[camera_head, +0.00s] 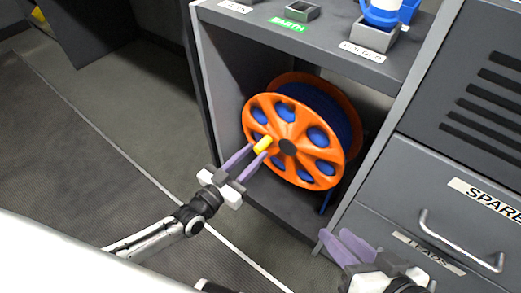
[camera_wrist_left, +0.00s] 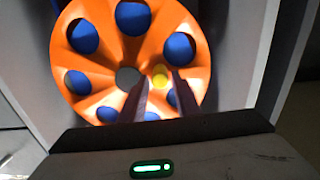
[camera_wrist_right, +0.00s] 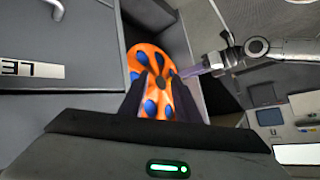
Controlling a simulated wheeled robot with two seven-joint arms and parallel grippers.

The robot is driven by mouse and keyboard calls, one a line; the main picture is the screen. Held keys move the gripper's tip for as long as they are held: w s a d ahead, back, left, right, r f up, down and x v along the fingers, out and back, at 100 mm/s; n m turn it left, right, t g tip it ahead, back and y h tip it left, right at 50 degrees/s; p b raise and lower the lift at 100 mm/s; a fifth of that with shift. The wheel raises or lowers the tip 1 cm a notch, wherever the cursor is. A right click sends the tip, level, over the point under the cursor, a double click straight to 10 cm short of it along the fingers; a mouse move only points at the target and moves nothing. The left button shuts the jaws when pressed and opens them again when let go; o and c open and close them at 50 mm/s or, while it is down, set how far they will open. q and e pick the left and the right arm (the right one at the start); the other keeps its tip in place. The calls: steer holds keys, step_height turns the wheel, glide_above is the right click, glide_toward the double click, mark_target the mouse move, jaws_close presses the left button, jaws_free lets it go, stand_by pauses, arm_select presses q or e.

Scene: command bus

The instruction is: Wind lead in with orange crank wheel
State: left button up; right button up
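The orange crank wheel (camera_head: 283,160) is a spoked reel with blue lead (camera_head: 350,118) behind it, standing in an open grey compartment. A short blue end of the lead hangs below the wheel. A yellow crank handle (camera_head: 263,145) sticks out left of the wheel's dark hub. My left gripper (camera_head: 252,157) is at the handle, with its purple fingers apart. In the left wrist view the yellow handle (camera_wrist_left: 160,76) shows between the fingertips, with a narrow gap on each side. My right gripper (camera_head: 348,247) is open and empty, low in front of the drawer, away from the wheel.
The compartment's left wall (camera_head: 221,100) stands close to the wheel. A grey shelf (camera_head: 330,28) above holds a blue-and-white item (camera_head: 385,12). A drawer with a metal handle (camera_head: 460,245) is at right. Open floor (camera_head: 130,130) lies to the left.

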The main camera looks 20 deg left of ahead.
mark_target(257, 151)
arm_select(q)
steer(key=shift+b+x, duration=0.45)
steer(key=shift+x, duration=1.4)
arm_select(e)
steer(key=shift+a+r+y, duration=0.3)
steer(key=shift+r, duration=0.2)
arm_select(q)
jaws_close()
arm_select(e)
steer(key=shift+r, duration=0.1)
